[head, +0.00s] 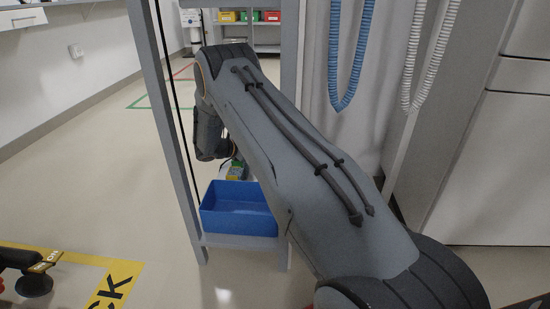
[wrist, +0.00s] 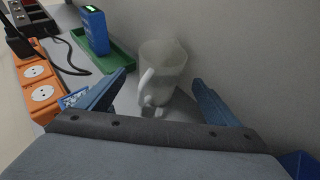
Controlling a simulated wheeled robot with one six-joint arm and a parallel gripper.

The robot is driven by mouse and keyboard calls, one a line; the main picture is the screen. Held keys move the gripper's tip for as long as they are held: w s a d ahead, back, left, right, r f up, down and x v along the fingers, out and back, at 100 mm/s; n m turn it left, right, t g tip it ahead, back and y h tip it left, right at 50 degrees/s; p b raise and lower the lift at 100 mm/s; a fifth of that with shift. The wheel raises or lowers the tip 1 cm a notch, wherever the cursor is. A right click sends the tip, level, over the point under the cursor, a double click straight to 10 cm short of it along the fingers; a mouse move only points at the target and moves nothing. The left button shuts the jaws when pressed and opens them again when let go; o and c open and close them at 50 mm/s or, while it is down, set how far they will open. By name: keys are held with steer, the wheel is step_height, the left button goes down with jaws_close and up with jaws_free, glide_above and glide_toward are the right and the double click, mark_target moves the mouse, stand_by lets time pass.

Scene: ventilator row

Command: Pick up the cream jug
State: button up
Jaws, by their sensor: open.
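The cream jug (wrist: 163,68) stands upright on a grey surface in the wrist view, its handle (wrist: 146,86) toward the left and my gripper. My gripper (wrist: 160,78) is open, with one blue finger on each side of the jug in the picture. I see clear gaps between the fingers and the jug, and nothing is held. Whether the fingertips reach past the jug's near side I cannot tell. In the head view my own arm hides the jug and the gripper's fingers.
Left of the jug are a green tray (wrist: 117,57), a blue device (wrist: 94,31), an orange socket strip (wrist: 38,88) and a black cable (wrist: 66,58). A pale wall (wrist: 250,50) is close on the right. In the head view a blue bin (head: 238,222) sits on a low shelf.

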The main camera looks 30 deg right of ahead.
steer(key=shift+r+b+x, duration=0.15)
steer(key=shift+b+x, duration=0.7)
steer(key=shift+x, duration=0.35)
steer(key=shift+r+b+x, duration=0.15)
steer(key=shift+b+x, duration=0.65)
steer(key=shift+x, duration=0.35)
steer(key=shift+d, duration=0.15)
steer(key=c, duration=1.2)
steer(key=shift+o, duration=0.2)
steer(key=shift+r, duration=0.15)
